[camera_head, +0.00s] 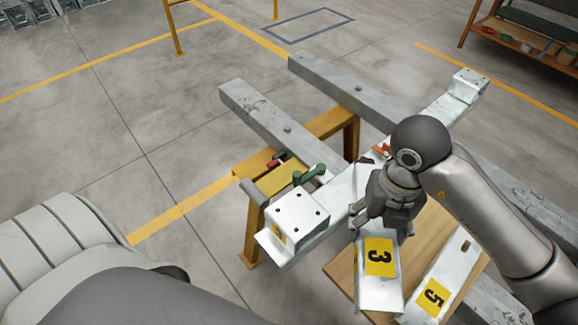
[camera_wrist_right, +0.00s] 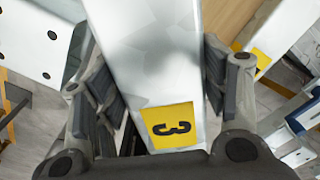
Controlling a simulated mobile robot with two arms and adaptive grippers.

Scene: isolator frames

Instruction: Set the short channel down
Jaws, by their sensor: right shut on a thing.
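The short channel (camera_head: 378,288), a pale metal piece with a yellow label 3, lies below my right gripper (camera_head: 376,222) in the head view. The fingers are shut on its sides. In the wrist view the channel (camera_wrist_right: 150,55) runs between the two finger pads of the right gripper (camera_wrist_right: 158,88), label toward the palm. In the head view it overlaps a wooden board (camera_head: 341,268); I cannot tell whether it touches it. My left gripper is not in view.
A channel labelled 5 (camera_head: 437,284) lies on the board to the right. A long pale frame with a box-shaped end block (camera_head: 298,220) runs behind the gripper over yellow trestles (camera_head: 252,225). Grey beams (camera_head: 262,120) lie alongside. A workbench (camera_head: 515,38) stands at the far right.

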